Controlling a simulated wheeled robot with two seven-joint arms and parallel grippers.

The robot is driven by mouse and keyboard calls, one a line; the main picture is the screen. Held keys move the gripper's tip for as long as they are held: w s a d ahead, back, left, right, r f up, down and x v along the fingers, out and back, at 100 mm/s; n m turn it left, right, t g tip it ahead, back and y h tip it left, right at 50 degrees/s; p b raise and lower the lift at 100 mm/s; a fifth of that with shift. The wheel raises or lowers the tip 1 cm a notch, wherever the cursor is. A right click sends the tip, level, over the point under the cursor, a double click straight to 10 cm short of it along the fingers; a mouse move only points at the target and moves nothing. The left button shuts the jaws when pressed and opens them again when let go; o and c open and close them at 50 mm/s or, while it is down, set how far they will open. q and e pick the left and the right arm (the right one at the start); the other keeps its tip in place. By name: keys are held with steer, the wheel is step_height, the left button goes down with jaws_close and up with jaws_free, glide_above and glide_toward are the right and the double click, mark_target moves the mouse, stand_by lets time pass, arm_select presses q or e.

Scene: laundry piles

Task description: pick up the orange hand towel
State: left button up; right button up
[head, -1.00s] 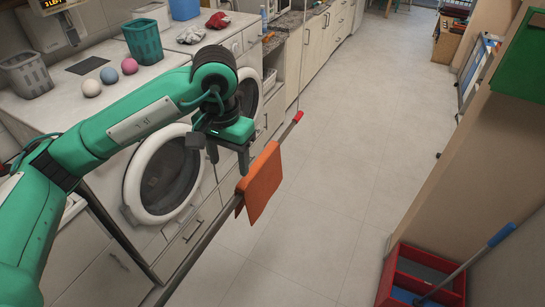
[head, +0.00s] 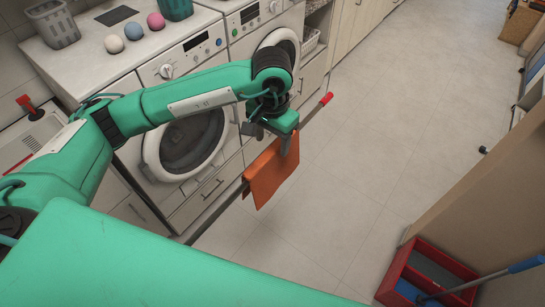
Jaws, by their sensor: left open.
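The orange hand towel (head: 268,176) hangs folded over a thin rail with a red end (head: 326,99), in front of the washing machines. My left gripper (head: 273,138) is open and points down just above the towel's upper edge. One finger overlaps the towel's upper right corner in the picture; I cannot tell whether it touches. Nothing shows between the fingers. My right gripper is not in view.
A front-loading washing machine (head: 178,85) stands behind my left arm. A red crate (head: 399,270) stands at the lower right. The tiled floor (head: 385,130) between is clear.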

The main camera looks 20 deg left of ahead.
mark_target(272, 149)
arm_select(q)
steer(key=shift+f, duration=0.35)
steer(key=shift+f+p, duration=0.25)
steer(key=shift+p, duration=0.25)
step_height(272, 149, down, 4)
steer(key=p, duration=0.2)
steer(key=shift+s+r+p, duration=0.15)
steer(key=shift+r+p, duration=0.05)
steer(key=shift+p, duration=0.2)
steer(key=shift+f, duration=0.45)
steer(key=shift+c, duration=1)
steer(key=c, duration=0.9)
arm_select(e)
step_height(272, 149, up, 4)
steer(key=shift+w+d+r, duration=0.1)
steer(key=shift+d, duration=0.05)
